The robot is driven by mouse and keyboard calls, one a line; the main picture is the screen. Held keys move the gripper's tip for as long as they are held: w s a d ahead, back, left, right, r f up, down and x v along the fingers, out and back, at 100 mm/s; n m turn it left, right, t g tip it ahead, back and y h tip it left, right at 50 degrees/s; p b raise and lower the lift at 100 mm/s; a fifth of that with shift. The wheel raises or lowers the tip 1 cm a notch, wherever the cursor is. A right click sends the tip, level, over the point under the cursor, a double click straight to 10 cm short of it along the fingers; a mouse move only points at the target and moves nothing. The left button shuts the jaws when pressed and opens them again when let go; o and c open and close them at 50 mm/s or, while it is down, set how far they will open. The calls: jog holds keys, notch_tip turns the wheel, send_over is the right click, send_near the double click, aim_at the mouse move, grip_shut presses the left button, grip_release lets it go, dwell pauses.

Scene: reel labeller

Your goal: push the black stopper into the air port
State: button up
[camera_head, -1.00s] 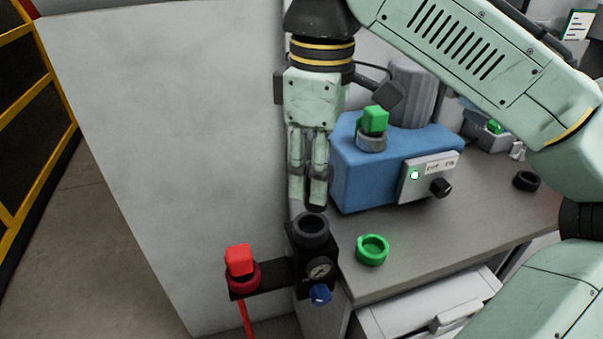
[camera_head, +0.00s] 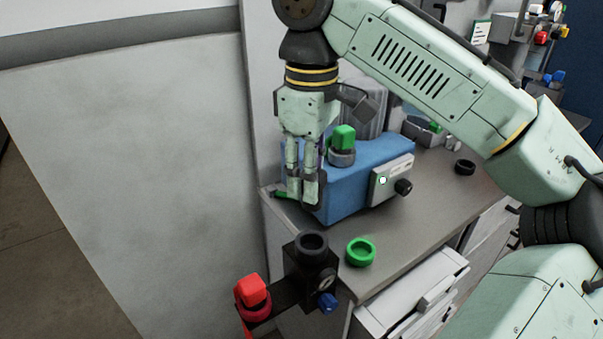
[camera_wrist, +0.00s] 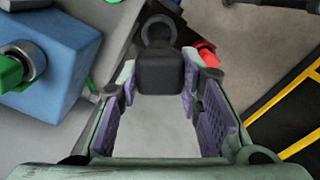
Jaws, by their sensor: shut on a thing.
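My gripper (camera_head: 305,203) points down, with its fingers close together beside the blue machine. In the wrist view its pads (camera_wrist: 150,108) are shut on the black stopper (camera_wrist: 160,72), a dark block between the fingertips. In the head view the stopper is mostly hidden by the fingers. The air port, a black ring (camera_head: 311,243), sits on a black regulator block at the bench corner. It also shows in the wrist view (camera_wrist: 158,24), just beyond the stopper and partly covered by it. In the head view the stopper is above and apart from the port.
A red stopper (camera_head: 252,290) sits in a red ring left of the port. An empty green ring (camera_head: 360,251) lies on the bench (camera_head: 400,240). The blue machine (camera_head: 345,198) with a green stopper (camera_head: 342,137) stands close behind the gripper. An open drawer (camera_head: 415,295) juts out below.

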notch_tip(320, 180, down, 4)
jog(key=b, duration=0.5)
dwell(0.5)
jog(key=shift+f+b, duration=1.35)
jog(key=shift+f, duration=1.95)
jog(key=shift+f+p, duration=0.45)
jog(key=shift+p, duration=1.2)
dwell(1.1)
jog(key=o, duration=1.3)
jog(key=shift+r, duration=0.15)
